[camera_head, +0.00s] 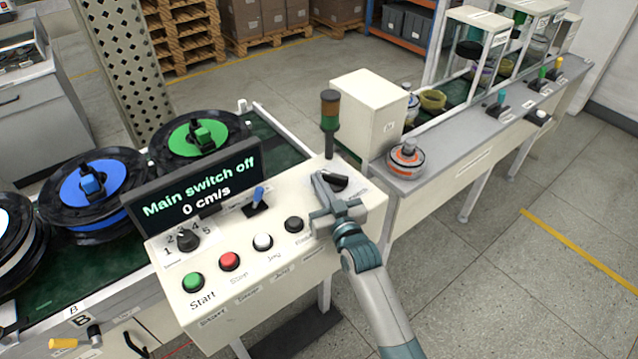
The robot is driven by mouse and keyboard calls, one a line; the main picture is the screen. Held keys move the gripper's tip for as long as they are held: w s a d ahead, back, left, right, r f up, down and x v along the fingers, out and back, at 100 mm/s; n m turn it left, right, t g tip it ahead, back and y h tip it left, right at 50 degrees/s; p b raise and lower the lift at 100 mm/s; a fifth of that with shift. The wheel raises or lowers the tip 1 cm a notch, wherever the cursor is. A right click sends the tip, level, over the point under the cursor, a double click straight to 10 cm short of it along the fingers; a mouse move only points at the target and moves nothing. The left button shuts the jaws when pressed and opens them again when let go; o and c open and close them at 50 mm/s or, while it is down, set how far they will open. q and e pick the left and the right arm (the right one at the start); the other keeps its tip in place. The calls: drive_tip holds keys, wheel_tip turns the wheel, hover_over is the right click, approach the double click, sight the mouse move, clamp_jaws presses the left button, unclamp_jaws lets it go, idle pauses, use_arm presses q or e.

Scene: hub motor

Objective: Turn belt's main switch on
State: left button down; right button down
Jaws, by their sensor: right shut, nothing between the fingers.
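The belt's control box (262,262) has a dark display (196,187) that reads "Main switch off" and "0 cm/s". A black rotary knob (338,182), which looks like the main switch, sits at the box's upper right, below a signal lamp. My right gripper (320,181) is shut and empty, with its fingertips just left of the knob. I cannot tell whether they touch it. The gripper partly covers the panel around the knob. My left gripper is not in view.
The box also carries a blue lever (257,197), a speed dial (186,239), and green (193,281), red (230,261), white and black buttons. The signal lamp (330,122) stands behind the knob. Reels lie on the belt at left; a white cabinet (368,112) stands behind.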

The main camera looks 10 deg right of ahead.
drive_tip(key=shift+s, duration=0.1)
idle(0.5)
drive_tip(key=shift+s+d+f, duration=0.1)
drive_tip(key=shift+s+d, duration=0.05)
drive_tip(key=shift+s, duration=0.3)
drive_tip(key=b+v, duration=0.4)
drive_tip(key=v, duration=1.2)
drive_tip(key=shift+s, duration=0.1)
